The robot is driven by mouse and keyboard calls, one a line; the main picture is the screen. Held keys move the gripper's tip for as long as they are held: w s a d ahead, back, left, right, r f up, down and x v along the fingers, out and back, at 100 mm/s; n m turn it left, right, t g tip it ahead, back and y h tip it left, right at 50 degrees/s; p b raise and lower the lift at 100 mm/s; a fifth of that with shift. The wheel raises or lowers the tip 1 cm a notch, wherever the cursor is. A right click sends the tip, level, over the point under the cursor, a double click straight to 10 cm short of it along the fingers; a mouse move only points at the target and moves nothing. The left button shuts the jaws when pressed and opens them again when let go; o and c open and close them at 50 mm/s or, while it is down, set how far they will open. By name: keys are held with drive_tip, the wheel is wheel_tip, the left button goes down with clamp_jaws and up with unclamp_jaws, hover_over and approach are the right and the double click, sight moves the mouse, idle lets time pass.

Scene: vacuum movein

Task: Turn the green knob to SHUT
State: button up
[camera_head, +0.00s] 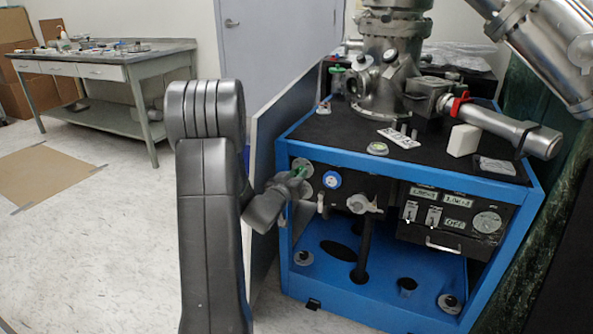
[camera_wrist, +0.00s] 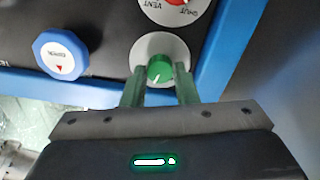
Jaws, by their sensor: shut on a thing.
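The green knob (camera_wrist: 160,68) sits on a pale round dial plate (camera_wrist: 148,45) in the wrist view. A white pointer line on it points down and slightly left in that view. No lettering on its plate can be read. My gripper (camera_wrist: 160,84) is shut on the knob, with one finger at each side. In the head view the gripper (camera_head: 299,177) reaches the upper left of the blue cart's front panel, where only a little of the green knob (camera_head: 301,171) shows.
A blue-rimmed knob (camera_wrist: 62,57) with a red arrow is beside the green one. A red knob (camera_wrist: 178,2) with VENT and SHUT lettering is at the wrist view's top edge. The blue cart (camera_head: 478,188) carries steel vacuum parts on top. Open floor lies left.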

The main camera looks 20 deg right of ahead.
drive_tip(key=n+p, duration=0.3)
drive_tip(key=n, duration=0.3)
drive_tip(key=shift+r+p, duration=0.1)
drive_tip(key=shift+p, duration=0.25)
drive_tip(key=n+p, duration=0.2)
drive_tip(key=n, duration=0.4)
drive_tip(key=shift+n+p, duration=0.3)
drive_tip(key=shift+p, duration=0.1)
drive_tip(key=o, duration=1)
drive_tip(key=shift+a, duration=0.15)
drive_tip(key=p+v, duration=0.1)
drive_tip(key=v, duration=1.2)
drive_tip(key=shift+s+a, duration=0.15)
drive_tip(key=shift+s, duration=0.15)
drive_tip(key=shift+w, duration=0.1)
